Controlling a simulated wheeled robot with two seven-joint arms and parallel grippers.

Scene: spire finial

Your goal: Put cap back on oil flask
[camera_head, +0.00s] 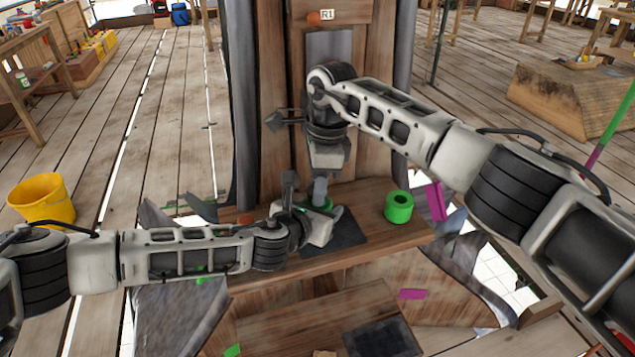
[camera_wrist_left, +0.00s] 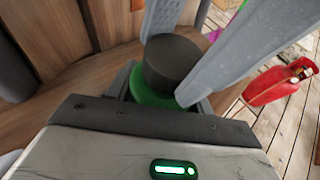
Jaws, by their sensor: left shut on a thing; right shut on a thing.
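In the left wrist view, a black cylindrical piece (camera_wrist_left: 172,62), which looks like the cap, sits against a round green part (camera_wrist_left: 148,92), which looks like the flask. Both are close to the grey fingers of my left gripper (camera_wrist_left: 192,50). In the head view, my left gripper (camera_head: 318,208) is shut at a small green part over the wooden ledge. My right gripper (camera_head: 325,172) comes down just above it and is shut; what it holds is hidden. I cannot tell whether the cap is fully seated.
A dark mat (camera_head: 345,235) lies under the grippers. A wooden post (camera_head: 262,110) rises behind. A red can (camera_wrist_left: 280,83) is on the floor; a yellow bucket (camera_head: 42,200) is far left.

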